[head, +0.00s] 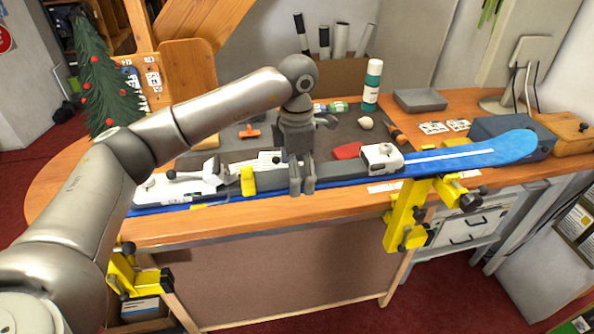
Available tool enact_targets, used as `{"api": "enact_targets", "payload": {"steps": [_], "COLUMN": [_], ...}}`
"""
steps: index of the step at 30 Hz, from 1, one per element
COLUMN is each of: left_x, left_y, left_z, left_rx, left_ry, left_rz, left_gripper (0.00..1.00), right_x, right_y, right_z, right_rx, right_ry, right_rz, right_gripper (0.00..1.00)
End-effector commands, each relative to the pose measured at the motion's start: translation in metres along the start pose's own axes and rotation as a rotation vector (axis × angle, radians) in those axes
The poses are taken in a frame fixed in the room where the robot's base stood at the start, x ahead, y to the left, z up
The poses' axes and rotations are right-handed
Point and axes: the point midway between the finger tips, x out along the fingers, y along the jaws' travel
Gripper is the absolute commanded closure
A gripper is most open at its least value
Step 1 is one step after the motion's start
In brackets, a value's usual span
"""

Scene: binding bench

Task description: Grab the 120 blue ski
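The blue ski (450,160) lies along the front edge of the bench, its rounded tip at the right and its other end at the left. It carries a white binding piece (381,158) right of the middle and a longer white one (178,187) at the left. My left gripper (302,188) points down at the dark middle section between them. Its two fingers show against the front side of the ski, with a narrow gap between them. Whether they grip it is not clear. No 120 marking is readable. My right gripper is not in view.
Yellow clamps (405,218) stand at the bench's front edge under the ski. Behind the ski are a green-and-white bottle (372,86), a grey tray (420,100), a blue-grey box (500,128) and small tools on a dark mat. A small decorated tree (106,88) stands at the left.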

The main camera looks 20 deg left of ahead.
Motion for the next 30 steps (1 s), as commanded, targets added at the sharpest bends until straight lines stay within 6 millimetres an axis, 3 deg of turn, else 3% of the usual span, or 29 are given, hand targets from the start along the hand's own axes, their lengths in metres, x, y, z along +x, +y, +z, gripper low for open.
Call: {"api": "enact_targets", "payload": {"steps": [3,23,30], "left_x": [0.0001,0.003,0.0024], "left_y": [0.0,-0.0009,-0.0012], "left_z": [0.0,-0.0006,-0.0003], "left_rx": [0.0,0.001,0.001], "left_ry": [0.0,0.005,0.004], "left_rz": [0.0,-0.004,-0.004], "left_gripper": [0.13,0.98,1.0], "right_x": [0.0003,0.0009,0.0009], "right_y": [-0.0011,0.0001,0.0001], "right_z": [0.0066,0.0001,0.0], "right_rx": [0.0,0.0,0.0], "right_ry": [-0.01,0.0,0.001], "right_rz": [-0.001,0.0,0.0], "right_gripper": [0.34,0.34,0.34]}}
